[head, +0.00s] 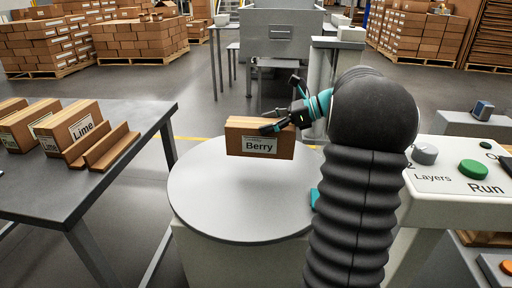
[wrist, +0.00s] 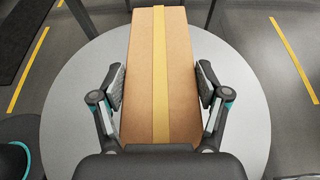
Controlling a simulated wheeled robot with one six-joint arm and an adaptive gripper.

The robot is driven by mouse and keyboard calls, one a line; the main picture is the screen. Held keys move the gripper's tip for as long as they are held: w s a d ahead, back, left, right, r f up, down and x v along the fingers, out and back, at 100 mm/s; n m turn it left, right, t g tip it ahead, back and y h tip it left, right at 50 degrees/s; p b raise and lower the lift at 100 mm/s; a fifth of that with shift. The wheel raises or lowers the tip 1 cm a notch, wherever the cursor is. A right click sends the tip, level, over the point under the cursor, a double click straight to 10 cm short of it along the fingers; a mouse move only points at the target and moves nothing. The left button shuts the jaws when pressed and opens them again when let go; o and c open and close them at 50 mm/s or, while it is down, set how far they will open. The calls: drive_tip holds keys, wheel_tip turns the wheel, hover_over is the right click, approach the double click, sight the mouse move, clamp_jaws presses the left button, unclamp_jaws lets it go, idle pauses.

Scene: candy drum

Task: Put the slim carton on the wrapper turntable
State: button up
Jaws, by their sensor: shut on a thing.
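The slim carton (head: 259,138) is a brown cardboard box with a white "Berry" label. In the wrist view its top (wrist: 180,60) shows a yellow tape strip along its length. My gripper (head: 284,122) is shut on the carton, one finger pad on each long side; its fingers also show in the wrist view (wrist: 160,88). The wrapper turntable (head: 235,215) is a round light-grey disc. The carton is over the far part of the disc in the head view. I cannot tell for certain whether its underside touches the disc.
A dark table (head: 120,155) at left holds Lime cartons (head: 68,126) and a slanted wooden rack (head: 103,148). A control panel (head: 460,165) with a green Run button (head: 473,169) stands at right. The near part of the disc is bare.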

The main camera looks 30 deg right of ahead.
sight(257, 156)
drive_tip(key=a+f, duration=0.1)
drive_tip(key=a, duration=0.1)
drive_tip(key=a+f, duration=0.1)
drive_tip(key=shift+s+a+f, duration=0.1)
drive_tip(key=shift+s+a, duration=0.1)
drive_tip(key=shift+a, duration=0.15)
drive_tip(key=shift+f, duration=1.95)
drive_tip(key=shift+f, duration=0.15)
drive_tip(key=o, duration=1.8)
